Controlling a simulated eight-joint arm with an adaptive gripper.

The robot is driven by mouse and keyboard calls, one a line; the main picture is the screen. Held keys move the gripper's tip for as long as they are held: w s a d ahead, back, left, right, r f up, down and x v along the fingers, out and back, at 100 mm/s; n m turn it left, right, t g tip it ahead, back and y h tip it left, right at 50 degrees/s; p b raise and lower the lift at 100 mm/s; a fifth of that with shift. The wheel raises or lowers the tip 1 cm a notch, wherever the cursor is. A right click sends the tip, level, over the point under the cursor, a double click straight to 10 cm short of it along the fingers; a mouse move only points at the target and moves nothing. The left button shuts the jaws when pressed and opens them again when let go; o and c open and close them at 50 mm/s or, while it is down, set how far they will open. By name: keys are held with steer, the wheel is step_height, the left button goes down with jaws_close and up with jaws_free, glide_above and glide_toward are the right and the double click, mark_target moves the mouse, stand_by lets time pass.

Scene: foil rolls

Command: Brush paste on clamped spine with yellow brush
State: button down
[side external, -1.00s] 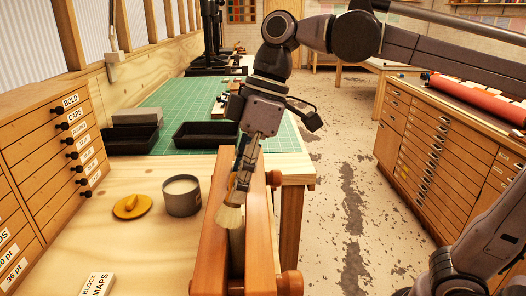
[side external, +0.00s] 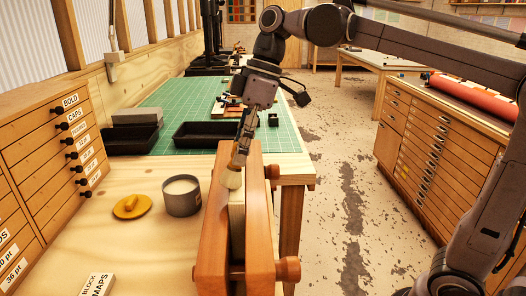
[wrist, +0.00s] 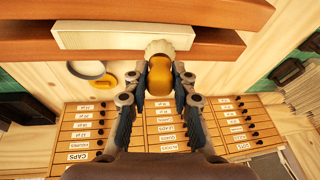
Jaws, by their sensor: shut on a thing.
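My gripper (side external: 240,158) is shut on the yellow brush and holds it bristles down over the wooden press. In the wrist view the brush's yellow handle (wrist: 159,78) sits between my fingers (wrist: 163,88). Its pale bristles (side external: 231,180) are at the far end of the clamped book block. The pale spine (side external: 237,214) stands between the press's two wooden beams (side external: 261,222); it also shows in the wrist view (wrist: 100,37). The bristles overlap the spine's edge there; I cannot tell whether they touch it. The grey paste pot (side external: 181,196) stands open left of the press.
The yellow lid (side external: 132,207) lies left of the pot. Black trays (side external: 203,134) rest on the green cutting mat (side external: 175,98) behind the press. A labelled drawer cabinet (side external: 55,150) lines the left side. Bare bench lies around the pot.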

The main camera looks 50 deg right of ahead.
steer(key=shift+w+d, duration=2.45)
steer(key=shift+w+d+r, duration=0.15)
step_height(320, 180, up, 8)
steer(key=shift+f, duration=0.25)
